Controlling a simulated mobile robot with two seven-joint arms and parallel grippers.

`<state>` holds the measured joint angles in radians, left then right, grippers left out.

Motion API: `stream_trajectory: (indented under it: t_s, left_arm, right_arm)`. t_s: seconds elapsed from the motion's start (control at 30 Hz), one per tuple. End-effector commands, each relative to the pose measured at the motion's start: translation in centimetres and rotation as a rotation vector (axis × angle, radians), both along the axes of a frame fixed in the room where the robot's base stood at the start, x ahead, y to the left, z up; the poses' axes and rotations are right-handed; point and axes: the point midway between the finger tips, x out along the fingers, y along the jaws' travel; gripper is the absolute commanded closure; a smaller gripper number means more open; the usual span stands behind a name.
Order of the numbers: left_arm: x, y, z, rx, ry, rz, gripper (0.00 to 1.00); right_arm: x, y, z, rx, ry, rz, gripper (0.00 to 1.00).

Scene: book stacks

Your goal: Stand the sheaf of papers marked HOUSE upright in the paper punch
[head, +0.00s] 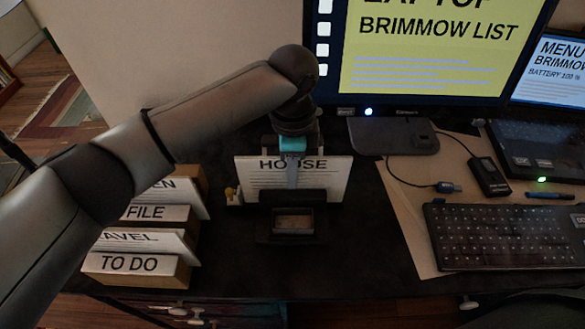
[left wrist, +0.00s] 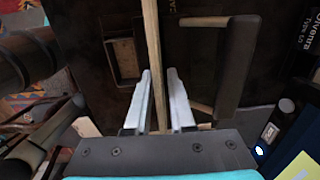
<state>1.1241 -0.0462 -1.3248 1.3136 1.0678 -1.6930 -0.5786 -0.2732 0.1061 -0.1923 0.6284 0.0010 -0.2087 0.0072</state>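The white sheaf of papers marked HOUSE (head: 335,180) stands upright at the dark paper punch (head: 320,233), behind its front part in the head view. In the left wrist view the sheaf (left wrist: 150,30) shows as a thin edge running between the punch's recess (left wrist: 124,60) and its dark handle (left wrist: 237,70). Its lower edge is hidden, so I cannot tell how deep it sits. My left gripper (head: 292,172) is over the sheaf's upper part. In the left wrist view its fingers (left wrist: 160,95) straddle the sheaf with a small gap. My right gripper is not in view.
A sorter with papers (head: 137,264) labelled FILE and TO DO stands left of the punch. A monitor base (head: 393,136), a keyboard (head: 500,235) and a small black device with a cable (head: 489,177) lie to the right. The desk's front edge is close.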

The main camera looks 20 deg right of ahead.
Motion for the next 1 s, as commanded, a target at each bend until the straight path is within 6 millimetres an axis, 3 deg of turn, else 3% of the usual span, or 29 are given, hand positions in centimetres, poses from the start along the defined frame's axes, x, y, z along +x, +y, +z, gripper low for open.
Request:
stream_trajectory:
  t_s: [0.17, 0.53, 0.77, 1.0]
  left_arm:
    - [0.0, 0.0, 0.0, 0.0, 0.0, 0.0, 0.58]
    - [0.0, 0.0, 1.0, 0.0, -0.001, 0.0, 0.58]
    - [0.1, -0.1, 5.7, -0.003, -0.003, -0.001, 0.58]
    - [0.0, -0.1, 11.4, -0.002, -0.003, -0.001, 0.58]
  right_arm:
    - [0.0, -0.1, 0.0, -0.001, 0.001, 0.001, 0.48]
    - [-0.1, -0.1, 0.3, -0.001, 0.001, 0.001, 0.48]
    - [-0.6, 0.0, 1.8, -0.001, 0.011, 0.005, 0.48]
    - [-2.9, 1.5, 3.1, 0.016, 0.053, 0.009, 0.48]
